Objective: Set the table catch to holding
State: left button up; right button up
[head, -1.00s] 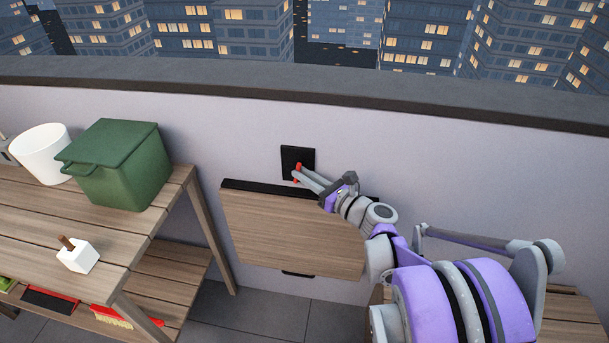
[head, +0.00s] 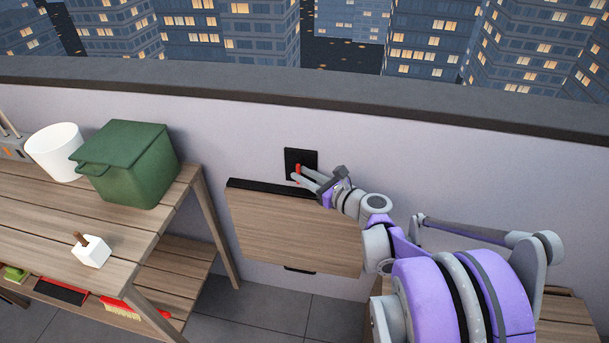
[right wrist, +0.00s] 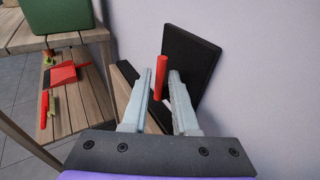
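The table catch is a black square plate (head: 300,158) on the wall with a red lever (head: 298,170) on it. The folding table (head: 295,230), a wooden leaf, hangs flat against the wall below. My right gripper (head: 299,175) is at the plate. In the right wrist view its two pale fingers (right wrist: 160,85) are apart, one on each side of the red lever (right wrist: 160,78). A gap shows beside the lever, so it is not clamped. The black plate (right wrist: 190,65) is behind the right finger. My left gripper is out of view.
A wooden shelf unit (head: 160,245) stands at the left. It bears a green lidded bin (head: 130,165), a white pot (head: 55,150) and a white block with a brown peg (head: 92,252). A red brush (head: 122,308) lies on its lower shelf. The low wall has a dark ledge (head: 250,92).

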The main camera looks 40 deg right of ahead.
jog(key=shift+s, duration=0.1)
jog(key=s+r+p, duration=0.1)
jog(key=s, duration=0.9)
jog(key=shift+s+d+r+p, duration=0.25)
jog(key=shift+d+r+p, duration=0.05)
jog(key=shift+d, duration=0.15)
